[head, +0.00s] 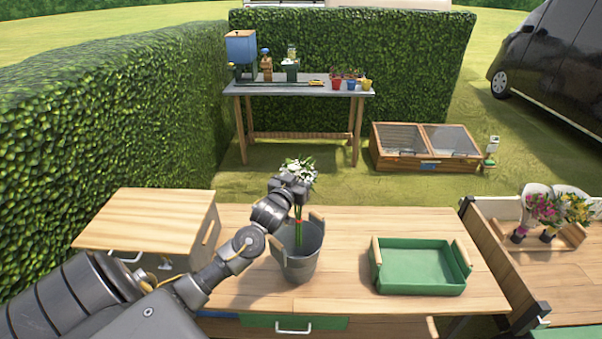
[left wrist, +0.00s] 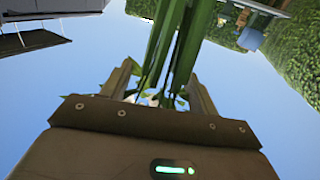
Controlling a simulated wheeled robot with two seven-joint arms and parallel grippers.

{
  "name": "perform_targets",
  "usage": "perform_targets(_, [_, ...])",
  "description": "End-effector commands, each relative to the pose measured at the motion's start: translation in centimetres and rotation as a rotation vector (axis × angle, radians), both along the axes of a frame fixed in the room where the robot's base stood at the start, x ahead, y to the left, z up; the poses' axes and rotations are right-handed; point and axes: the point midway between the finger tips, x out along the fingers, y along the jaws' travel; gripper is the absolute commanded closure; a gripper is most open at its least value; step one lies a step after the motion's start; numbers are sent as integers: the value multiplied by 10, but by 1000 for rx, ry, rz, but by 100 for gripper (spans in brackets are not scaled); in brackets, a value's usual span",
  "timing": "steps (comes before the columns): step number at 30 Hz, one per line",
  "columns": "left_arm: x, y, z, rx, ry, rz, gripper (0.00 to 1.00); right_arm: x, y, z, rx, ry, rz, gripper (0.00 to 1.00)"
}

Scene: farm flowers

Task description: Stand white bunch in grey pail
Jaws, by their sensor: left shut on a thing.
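The green stems also show between the fingers in the left wrist view (left wrist: 177,48). The grey pail (head: 299,267), with two wooden grips, stands on the wooden table directly below the gripper. The stems' lower part shows at the pail's mouth; whether their ends touch its bottom is hidden. My right gripper is out of view.
A green tray (head: 418,287) with wooden handles stands right of the pail. A wooden box (head: 150,217) is at the left. Pink and yellow bunches (head: 545,207) stand on a side surface at the right. Bare table (head: 385,220) lies behind the tray.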

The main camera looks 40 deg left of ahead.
Motion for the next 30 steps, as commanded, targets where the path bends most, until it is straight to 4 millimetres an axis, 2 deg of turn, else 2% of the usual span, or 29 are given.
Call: perform_targets(30, [0, 0, -90, -1, -1, 0, 85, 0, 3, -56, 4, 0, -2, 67])
